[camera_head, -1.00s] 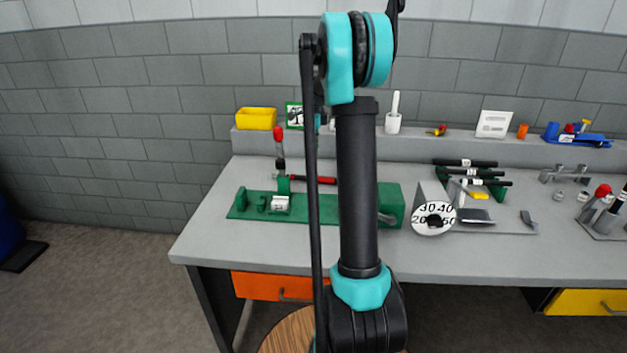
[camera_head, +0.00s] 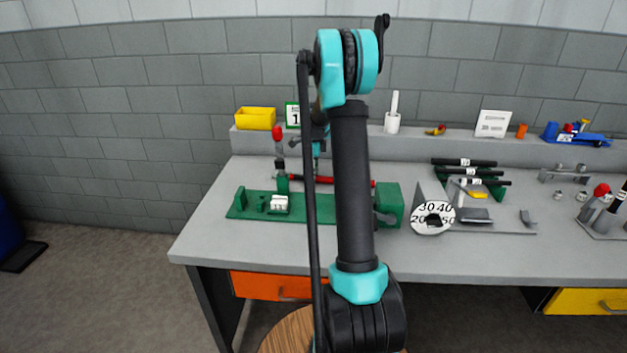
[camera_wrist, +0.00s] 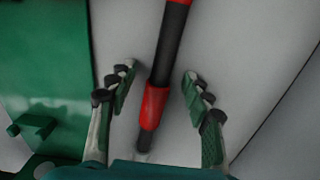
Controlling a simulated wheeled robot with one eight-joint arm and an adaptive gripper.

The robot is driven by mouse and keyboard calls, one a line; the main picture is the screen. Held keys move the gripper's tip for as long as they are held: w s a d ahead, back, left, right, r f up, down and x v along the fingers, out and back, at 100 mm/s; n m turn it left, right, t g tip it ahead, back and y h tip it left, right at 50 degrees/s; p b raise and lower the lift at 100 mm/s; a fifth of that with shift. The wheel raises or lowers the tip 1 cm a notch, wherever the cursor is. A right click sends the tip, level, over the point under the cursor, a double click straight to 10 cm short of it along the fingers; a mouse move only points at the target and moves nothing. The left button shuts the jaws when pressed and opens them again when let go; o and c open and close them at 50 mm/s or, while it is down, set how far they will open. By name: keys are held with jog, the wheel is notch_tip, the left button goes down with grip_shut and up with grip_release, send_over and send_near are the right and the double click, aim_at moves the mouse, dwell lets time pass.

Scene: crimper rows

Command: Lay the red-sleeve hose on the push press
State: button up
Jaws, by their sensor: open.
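The red-sleeve hose (camera_head: 325,180) lies on the bench just behind the green press (camera_head: 319,208), partly hidden by my arm. In the wrist view the hose is black with a red sleeve (camera_wrist: 154,108) near its lower end and more red at the top edge. My gripper (camera_wrist: 158,72) is open, with one finger on each side of the hose and a gap on both sides. The press has green end blocks, a white block and a red-knobbed lever (camera_head: 278,133). Its green base (camera_wrist: 45,60) fills the left of the wrist view.
A rack of black hoses (camera_head: 465,162) and a round numbered dial (camera_head: 433,218) stand to the right. A yellow bin (camera_head: 255,118) and a white cup (camera_head: 392,122) sit on the back ledge. The front strip of the bench is clear.

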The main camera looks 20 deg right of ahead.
jog(key=shift+c, duration=0.6)
grip_shut()
jog(key=shift+r, duration=0.2)
